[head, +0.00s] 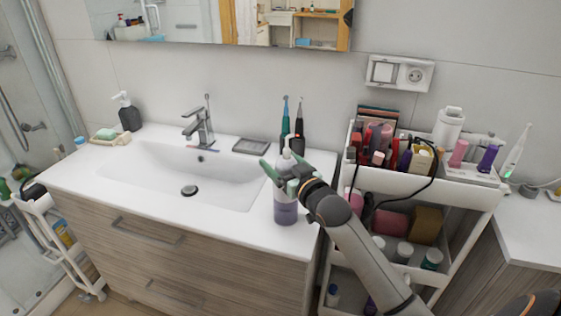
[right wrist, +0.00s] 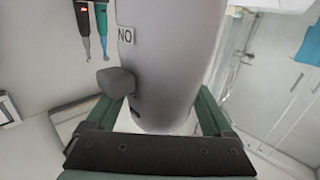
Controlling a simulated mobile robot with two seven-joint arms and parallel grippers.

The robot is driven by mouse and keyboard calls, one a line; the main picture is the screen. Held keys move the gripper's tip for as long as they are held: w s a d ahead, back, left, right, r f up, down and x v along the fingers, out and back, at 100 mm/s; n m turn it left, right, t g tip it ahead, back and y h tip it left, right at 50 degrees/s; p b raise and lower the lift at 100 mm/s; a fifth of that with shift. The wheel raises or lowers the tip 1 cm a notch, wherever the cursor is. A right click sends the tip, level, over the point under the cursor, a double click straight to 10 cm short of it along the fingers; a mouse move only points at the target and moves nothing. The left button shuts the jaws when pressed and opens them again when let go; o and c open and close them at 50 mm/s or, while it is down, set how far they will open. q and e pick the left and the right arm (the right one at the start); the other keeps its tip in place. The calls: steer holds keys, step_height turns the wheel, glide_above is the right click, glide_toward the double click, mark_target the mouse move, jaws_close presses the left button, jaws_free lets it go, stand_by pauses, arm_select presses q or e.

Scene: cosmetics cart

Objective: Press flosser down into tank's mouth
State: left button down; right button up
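The flosser, a pale upright body with a thin white tip (head: 286,158), stands at the right end of the sink counter. My right gripper (head: 286,180), with green fingers, is around its upper part. In the right wrist view the flosser's grey body (right wrist: 170,60), with a "NO" label and a grey button, lies between both fingers, which appear to press its sides. The tank (head: 286,213), translucent purple, stands on the counter directly under the flosser, in line with it. The joint between them is too small to tell if it is fully closed. My left gripper is out of view.
A teal toothbrush (head: 285,118) and a dark one (head: 299,122) stand behind, near the wall. The sink basin (head: 170,172) is left of the tank. A white cart (head: 460,195) with cosmetics stands to the right. The counter's front edge is close to the tank.

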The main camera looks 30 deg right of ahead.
steer(key=shift+o, duration=0.9)
steer(key=shift+f, duration=0.1)
steer(key=s+b, duration=0.1)
steer(key=s, duration=1.1)
steer(key=shift+s+a+r, duration=0.25)
steer(key=shift+a+r, duration=0.1)
steer(key=shift+r, duration=0.05)
